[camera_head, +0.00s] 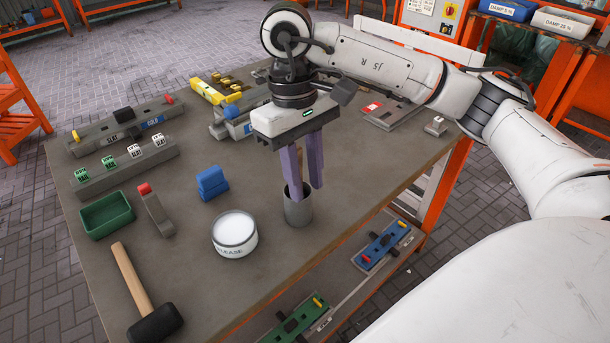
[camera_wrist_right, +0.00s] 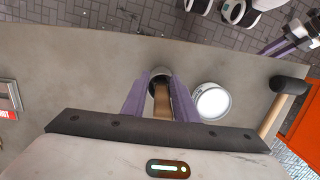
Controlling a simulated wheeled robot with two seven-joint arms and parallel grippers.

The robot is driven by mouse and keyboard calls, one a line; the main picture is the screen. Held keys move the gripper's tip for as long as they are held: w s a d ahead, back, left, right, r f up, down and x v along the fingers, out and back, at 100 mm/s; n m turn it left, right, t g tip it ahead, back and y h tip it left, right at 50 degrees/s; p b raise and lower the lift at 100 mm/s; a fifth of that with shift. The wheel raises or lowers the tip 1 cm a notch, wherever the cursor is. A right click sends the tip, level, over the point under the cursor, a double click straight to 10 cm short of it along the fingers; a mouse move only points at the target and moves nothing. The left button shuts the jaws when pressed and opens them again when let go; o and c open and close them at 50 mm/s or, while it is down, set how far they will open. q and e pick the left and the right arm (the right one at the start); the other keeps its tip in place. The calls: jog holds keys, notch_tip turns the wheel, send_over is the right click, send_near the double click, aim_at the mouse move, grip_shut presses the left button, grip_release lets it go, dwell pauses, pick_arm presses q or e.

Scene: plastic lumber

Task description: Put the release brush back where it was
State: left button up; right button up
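My right gripper (camera_head: 307,193) points down over the grey cup (camera_head: 298,211), its two purple fingers apart with a gap between them. In the right wrist view the brown handle of the release brush (camera_wrist_right: 161,104) stands up from the cup, between the fingers (camera_wrist_right: 161,82). The white-topped RELEASE tub (camera_head: 234,233) stands left of the cup and also shows in the wrist view (camera_wrist_right: 211,102).
A mallet (camera_head: 136,284), a green tray (camera_head: 107,214), a red-tipped grey tool (camera_head: 156,211) and a blue block (camera_head: 212,182) lie left on the workbench (camera_head: 195,280). Bare tabletop surrounds the cup.

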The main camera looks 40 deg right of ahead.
jog(key=shift+s+a+f, duration=0.15)
jog(key=shift+a+f, duration=0.05)
jog(key=shift+a, duration=0.2)
jog(key=shift+r+p, duration=0.25)
jog(key=shift+p, duration=0.25)
jog(key=r+p, duration=0.1)
jog(key=r, duration=0.3)
jog(key=w+r, duration=0.1)
jog(key=r, duration=0.3)
jog(key=w+r+p, duration=0.1)
jog(key=r, duration=0.3)
jog(key=shift+p, duration=0.3)
jog(key=shift+r, duration=0.35)
